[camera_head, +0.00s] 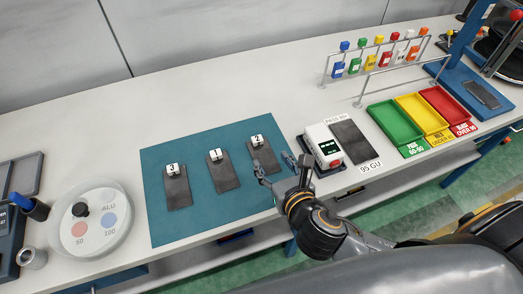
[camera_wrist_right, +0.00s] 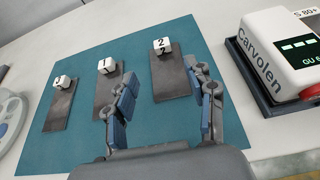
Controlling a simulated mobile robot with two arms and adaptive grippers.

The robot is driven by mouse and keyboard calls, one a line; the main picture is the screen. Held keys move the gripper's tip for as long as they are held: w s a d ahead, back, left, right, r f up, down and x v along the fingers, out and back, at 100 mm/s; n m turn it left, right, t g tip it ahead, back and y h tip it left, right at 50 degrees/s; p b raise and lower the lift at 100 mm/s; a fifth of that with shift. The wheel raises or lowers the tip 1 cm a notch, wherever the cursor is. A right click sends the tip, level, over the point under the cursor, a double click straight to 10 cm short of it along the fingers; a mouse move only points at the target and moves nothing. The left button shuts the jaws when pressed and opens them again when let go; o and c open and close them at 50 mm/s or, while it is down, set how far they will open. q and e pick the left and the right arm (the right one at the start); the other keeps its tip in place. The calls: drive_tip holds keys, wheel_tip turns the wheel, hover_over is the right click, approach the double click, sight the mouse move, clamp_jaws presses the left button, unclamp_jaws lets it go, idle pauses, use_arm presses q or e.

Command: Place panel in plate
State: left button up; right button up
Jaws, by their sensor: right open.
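Three dark grey panels lie on a teal mat (camera_head: 208,223): panel 3 (camera_head: 178,193) at left, panel 1 (camera_head: 224,178) in the middle and panel 2 (camera_head: 268,161) at right. Each has a white numbered cube at its far end. My right gripper (camera_head: 277,168) is open and empty near panel 2. In the right wrist view its fingers (camera_wrist_right: 165,110) are spread, with panel 2 (camera_wrist_right: 170,84) beyond them and panel 1 (camera_wrist_right: 108,92) partly behind the left finger. A dark flat plate (camera_head: 350,142) lies beside the white meter (camera_head: 323,146). My left gripper is not in view.
Green (camera_head: 396,123), yellow (camera_head: 423,115) and red (camera_head: 448,107) trays stand at right. A rack with coloured tags (camera_head: 372,60) stands behind. A round dial plate (camera_head: 91,222) is at left. The back left of the table is clear.

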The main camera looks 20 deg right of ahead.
sight(259, 142)
drive_tip(key=x, duration=0.5)
drive_tip(key=shift+d, duration=0.1)
drive_tip(key=shift+w+f, duration=0.1)
drive_tip(key=shift+w, duration=0.3)
drive_tip(key=shift+w+f+p, duration=0.2)
drive_tip(key=shift+w+p, duration=0.1)
drive_tip(key=shift+w, duration=0.2)
drive_tip(key=x, duration=0.3)
drive_tip(key=shift+w+f, duration=0.2)
drive_tip(key=shift+w, duration=0.05)
drive_tip(key=shift+w+f+p, duration=0.2)
drive_tip(key=shift+w+p, duration=0.1)
drive_tip(key=shift+w, duration=0.15)
drive_tip(key=c, duration=0.7)
clamp_jaws()
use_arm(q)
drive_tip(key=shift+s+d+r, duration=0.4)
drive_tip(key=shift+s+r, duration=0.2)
